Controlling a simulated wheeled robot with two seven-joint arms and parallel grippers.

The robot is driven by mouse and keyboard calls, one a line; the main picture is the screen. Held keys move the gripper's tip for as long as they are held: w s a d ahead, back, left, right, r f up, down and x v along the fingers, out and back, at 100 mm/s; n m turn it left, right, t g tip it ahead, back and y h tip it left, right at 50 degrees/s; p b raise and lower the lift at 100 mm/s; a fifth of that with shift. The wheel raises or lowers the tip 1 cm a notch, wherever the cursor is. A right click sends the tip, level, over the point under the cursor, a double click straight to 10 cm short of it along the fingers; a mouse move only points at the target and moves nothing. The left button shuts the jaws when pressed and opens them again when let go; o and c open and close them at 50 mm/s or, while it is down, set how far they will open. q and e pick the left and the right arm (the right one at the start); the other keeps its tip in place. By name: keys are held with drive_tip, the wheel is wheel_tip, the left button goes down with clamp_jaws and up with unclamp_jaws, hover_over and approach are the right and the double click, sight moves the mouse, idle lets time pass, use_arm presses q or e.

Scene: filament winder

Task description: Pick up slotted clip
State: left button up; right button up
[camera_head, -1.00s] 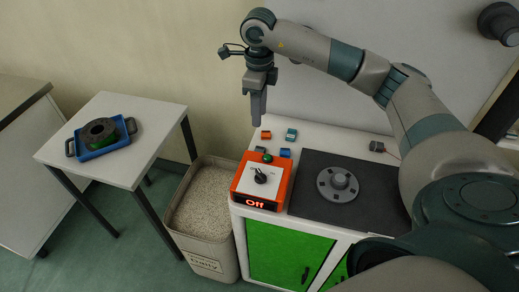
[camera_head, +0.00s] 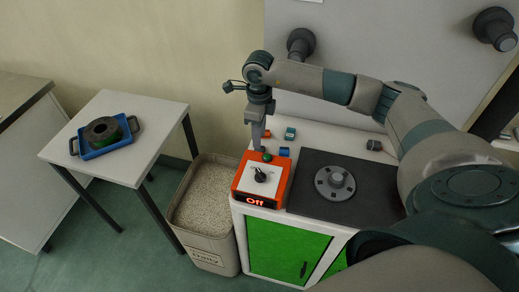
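I cannot tell for sure which item is the slotted clip. Small clip-like pieces lie on the white bench top behind the orange control box: an orange one (camera_head: 267,134), partly hidden by my gripper, a teal one (camera_head: 290,133) and a blue one (camera_head: 284,152). My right gripper (camera_head: 256,146) points down just behind the control box, left of these pieces. Its fingers show side-on as one grey bar, so their opening is hidden. No piece is visibly held. My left gripper is out of view.
The orange control box (camera_head: 238,185) reads "Off" and has a black knob and a green button. A dark plate (camera_head: 305,205) carries a round grey hub (camera_head: 334,182). A bin (camera_head: 207,222) stands left. A side table (camera_head: 150,150) holds a blue tray (camera_head: 98,153) with a spool.

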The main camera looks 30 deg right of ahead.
drive_tip(key=shift+f+p, duration=0.65)
drive_tip(key=shift+p, duration=0.05)
wheel_tip(320, 180, down, 3)
drive_tip(key=shift+d+p, duration=0.15)
drive_tip(key=shift+p, duration=0.6)
drive_tip(key=shift+w+f, duration=0.1)
drive_tip(key=shift+f, duration=0.35)
drive_tip(key=c, duration=0.8)
